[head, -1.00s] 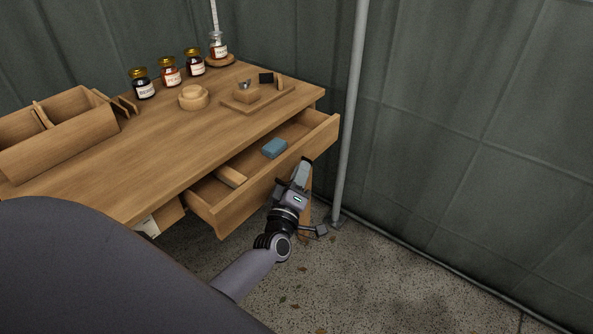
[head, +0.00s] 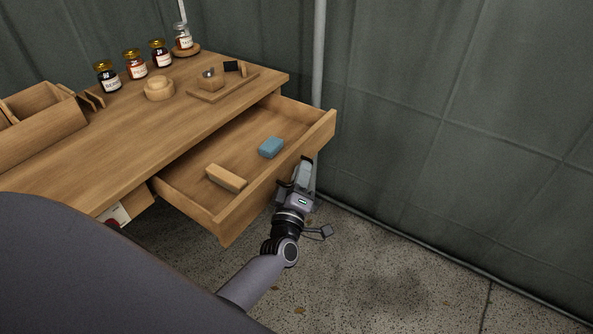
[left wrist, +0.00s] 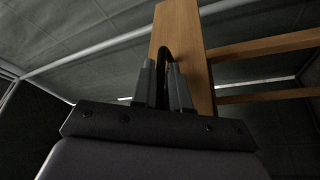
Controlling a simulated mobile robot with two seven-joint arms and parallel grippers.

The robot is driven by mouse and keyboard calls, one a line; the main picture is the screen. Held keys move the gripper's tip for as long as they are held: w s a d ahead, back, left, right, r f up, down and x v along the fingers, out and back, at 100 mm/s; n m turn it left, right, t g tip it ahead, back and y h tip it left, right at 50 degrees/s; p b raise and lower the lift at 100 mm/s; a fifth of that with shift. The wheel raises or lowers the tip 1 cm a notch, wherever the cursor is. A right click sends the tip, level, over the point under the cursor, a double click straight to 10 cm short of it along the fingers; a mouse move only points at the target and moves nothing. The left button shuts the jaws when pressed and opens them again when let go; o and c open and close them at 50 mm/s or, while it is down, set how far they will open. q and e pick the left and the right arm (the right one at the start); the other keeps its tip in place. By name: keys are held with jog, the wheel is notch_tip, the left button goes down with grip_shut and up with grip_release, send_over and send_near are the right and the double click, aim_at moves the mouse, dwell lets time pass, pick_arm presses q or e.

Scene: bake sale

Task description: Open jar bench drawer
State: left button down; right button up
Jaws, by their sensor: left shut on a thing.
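The jar bench (head: 120,150) is a wooden table at the left of the head view. Its drawer (head: 268,200) is pulled well out, with the inside showing. A blue block (head: 271,147) and a light wooden block (head: 226,178) lie in it. My left gripper (head: 304,166) is at the drawer's front, towards its right end. In the left wrist view the left gripper's fingers (left wrist: 163,85) are shut on a dark curved handle (left wrist: 166,58) on the wooden drawer front (left wrist: 184,40). My right gripper is not in view.
Several labelled jars (head: 136,64) stand along the bench's back edge. A round wooden piece (head: 159,88), a small tray (head: 222,88) and a wooden caddy (head: 40,128) are on top. A grey pole (head: 319,60) stands behind the drawer's right end. The floor at right is clear.

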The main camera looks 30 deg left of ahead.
pick_arm(q)
jog(key=shift+d, duration=0.1)
dwell(0.3)
jog(key=c, duration=1.5)
grip_release()
jog(key=v, duration=0.7)
jog(key=shift+s+d+p, duration=0.1)
jog(key=shift+p, duration=0.2)
